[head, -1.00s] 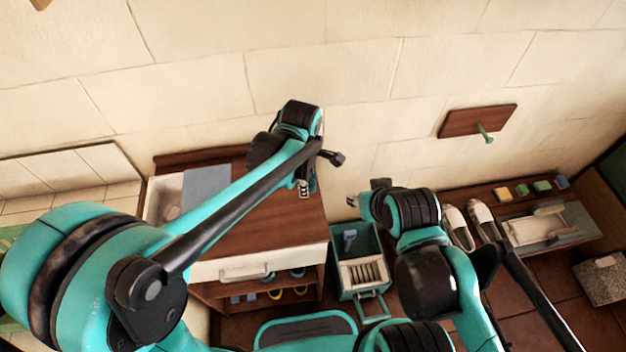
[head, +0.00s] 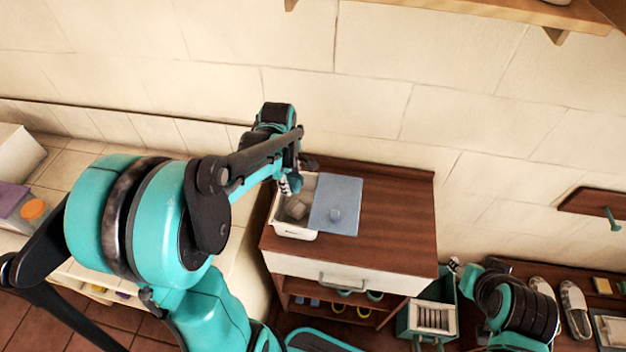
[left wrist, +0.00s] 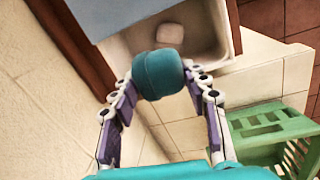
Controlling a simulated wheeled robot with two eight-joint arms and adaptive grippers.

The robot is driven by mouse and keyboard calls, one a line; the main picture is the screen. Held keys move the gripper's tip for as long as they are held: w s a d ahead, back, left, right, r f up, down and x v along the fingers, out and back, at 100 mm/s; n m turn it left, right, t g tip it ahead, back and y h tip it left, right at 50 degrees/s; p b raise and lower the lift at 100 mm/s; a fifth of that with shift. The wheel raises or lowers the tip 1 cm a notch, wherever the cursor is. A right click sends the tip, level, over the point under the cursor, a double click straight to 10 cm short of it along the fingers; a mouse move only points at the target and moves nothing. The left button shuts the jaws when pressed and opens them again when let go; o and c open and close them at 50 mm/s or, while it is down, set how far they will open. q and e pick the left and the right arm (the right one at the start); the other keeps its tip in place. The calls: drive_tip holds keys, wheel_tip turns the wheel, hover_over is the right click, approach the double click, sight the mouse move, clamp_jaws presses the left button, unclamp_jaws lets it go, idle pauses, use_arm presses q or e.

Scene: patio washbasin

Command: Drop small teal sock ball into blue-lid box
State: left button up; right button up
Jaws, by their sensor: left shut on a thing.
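The white box (head: 296,233) stands at the left end of the cabinet top. Its blue lid (head: 336,206) covers the right part, leaving the left part open. A pale rounded thing (head: 297,208) lies inside and also shows in the left wrist view (left wrist: 169,34). My left gripper (head: 288,185) is at the box's left rear edge. In the left wrist view my left gripper (left wrist: 160,88) is shut on the teal sock ball (left wrist: 158,74), whose picture overlaps the box's near rim. My right gripper (head: 455,266) is right of the cabinet, too small to read.
The brown cabinet top (head: 395,215) is clear right of the lid. A green crate (left wrist: 272,130) stands low beside the box in the left wrist view. A teal bin (head: 428,318), shoes (head: 574,308) and a wall peg (head: 611,220) are on the right.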

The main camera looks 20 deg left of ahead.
sight(290, 180)
use_arm(q)
drive_tip(key=shift+f+b, duration=0.4)
drive_tip(key=shift+f, duration=0.1)
wheel_tip(290, 180, down, 5)
drive_tip(key=b, duration=0.3)
drive_tip(key=shift+b, duration=0.4)
drive_tip(key=o, duration=1.1)
drive_tip(key=shift+o, duration=0.2)
drive_tip(key=r, duration=0.4)
drive_tip(key=s+r, duration=0.1)
drive_tip(key=r, duration=0.7)
drive_tip(key=shift+s, duration=0.25)
